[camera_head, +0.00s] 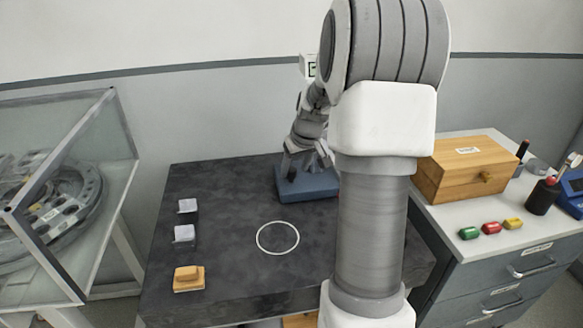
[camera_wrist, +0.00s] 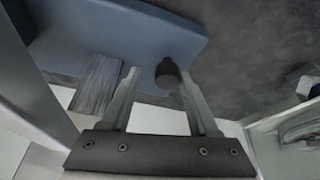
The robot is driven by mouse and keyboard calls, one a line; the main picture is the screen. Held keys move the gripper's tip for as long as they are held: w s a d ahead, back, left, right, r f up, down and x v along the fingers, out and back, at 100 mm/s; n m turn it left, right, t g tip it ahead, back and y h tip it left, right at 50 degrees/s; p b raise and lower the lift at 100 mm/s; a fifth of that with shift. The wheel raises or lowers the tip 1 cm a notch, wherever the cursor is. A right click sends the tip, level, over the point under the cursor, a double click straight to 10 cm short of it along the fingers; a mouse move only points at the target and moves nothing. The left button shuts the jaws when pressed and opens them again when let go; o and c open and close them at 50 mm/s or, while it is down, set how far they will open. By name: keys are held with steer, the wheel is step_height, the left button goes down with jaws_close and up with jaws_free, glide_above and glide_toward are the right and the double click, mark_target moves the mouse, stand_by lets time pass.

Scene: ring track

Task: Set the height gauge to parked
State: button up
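The height gauge appears to be the device with a blue base (camera_head: 308,186) at the back of the dark table, mostly hidden behind my arm. In the wrist view its blue base (camera_wrist: 130,38) spans the upper left. A dark round knob (camera_wrist: 168,72) shows between the fingertips, closer to the right finger. My gripper (camera_wrist: 160,76) is open, fingers apart; I cannot tell whether either finger touches the knob. In the head view my gripper (camera_head: 308,158) is over the blue base, small and partly hidden. The gauge's setting cannot be read.
The dark table (camera_head: 225,215) bears a white ring mark (camera_head: 278,238), two pale blocks and a yellow block (camera_head: 188,278). A glass case (camera_head: 75,190) stands left. At right, a cabinet holds a wooden box (camera_head: 467,170), coloured pieces and a dark cup (camera_head: 543,196).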

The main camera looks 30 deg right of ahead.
steer(key=shift+o, duration=0.4)
steer(key=shift+a, duration=0.1)
steer(key=shift+r, duration=0.1)
steer(key=shift+r, duration=0.35)
steer(key=p+v, duration=0.2)
steer(key=v, duration=1.4)
steer(key=shift+s+r+p, duration=0.2)
steer(key=shift+s+p, duration=0.05)
steer(key=shift+p, duration=0.1)
